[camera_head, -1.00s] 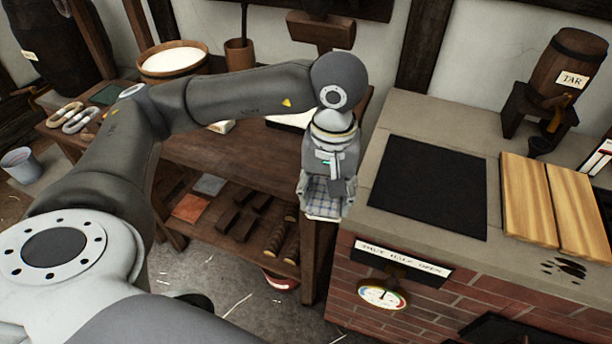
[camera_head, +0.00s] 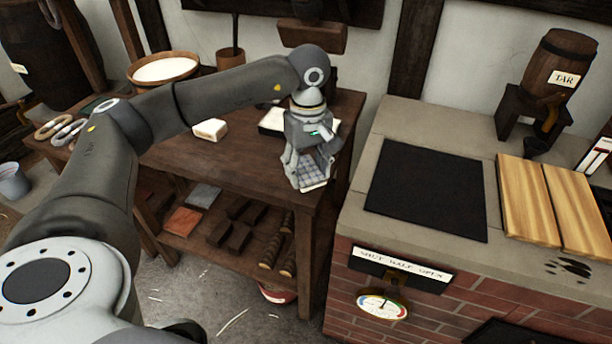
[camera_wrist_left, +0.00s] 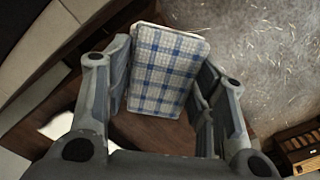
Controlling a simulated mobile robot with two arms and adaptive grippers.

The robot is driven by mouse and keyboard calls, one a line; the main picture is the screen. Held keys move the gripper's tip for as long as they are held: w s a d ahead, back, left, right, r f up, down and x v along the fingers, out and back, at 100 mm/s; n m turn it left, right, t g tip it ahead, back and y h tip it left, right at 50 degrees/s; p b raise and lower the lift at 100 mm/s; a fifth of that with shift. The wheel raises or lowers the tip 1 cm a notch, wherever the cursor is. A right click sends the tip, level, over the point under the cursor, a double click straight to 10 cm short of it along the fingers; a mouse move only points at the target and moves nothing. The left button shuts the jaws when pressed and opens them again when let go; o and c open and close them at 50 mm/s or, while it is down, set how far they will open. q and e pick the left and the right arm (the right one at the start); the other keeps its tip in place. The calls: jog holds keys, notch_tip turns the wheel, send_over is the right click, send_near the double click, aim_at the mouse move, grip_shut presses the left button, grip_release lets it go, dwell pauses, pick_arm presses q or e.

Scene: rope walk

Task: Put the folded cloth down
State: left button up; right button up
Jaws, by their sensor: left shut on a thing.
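The folded cloth (camera_wrist_left: 165,72) is white with a blue check. In the left wrist view it sits between the two fingers of my left gripper (camera_wrist_left: 165,95), which is shut on it. In the head view the left gripper (camera_head: 308,168) holds the cloth (camera_head: 312,172) at the right front corner of the wooden table (camera_head: 225,158). I cannot tell whether the cloth touches the tabletop. My right gripper is not in view.
The brick stove (camera_head: 400,265) with a black mat (camera_head: 427,188) stands to the right of the table. A white block (camera_head: 210,129) and a white-topped item (camera_head: 275,120) lie on the table. The table's front middle is clear.

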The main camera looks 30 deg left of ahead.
aim_at(306, 162)
pick_arm(q)
jog(key=f, duration=0.1)
jog(key=w+a+f, duration=0.1)
jog(key=shift+w+a+f, duration=0.15)
jog(key=shift+w+f, duration=0.15)
jog(key=f, duration=0.1)
jog(key=f+p, duration=0.1)
jog(key=f, duration=0.1)
jog(key=shift+w+a, duration=0.25)
jog(key=shift+f, duration=0.5)
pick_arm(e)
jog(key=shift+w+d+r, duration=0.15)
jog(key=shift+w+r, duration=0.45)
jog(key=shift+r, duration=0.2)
pick_arm(q)
jog(key=shift+f, duration=0.1)
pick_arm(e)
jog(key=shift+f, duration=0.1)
pick_arm(q)
jog(key=o, duration=0.4)
jog(key=shift+f, duration=0.1)
jog(key=o, duration=0.5)
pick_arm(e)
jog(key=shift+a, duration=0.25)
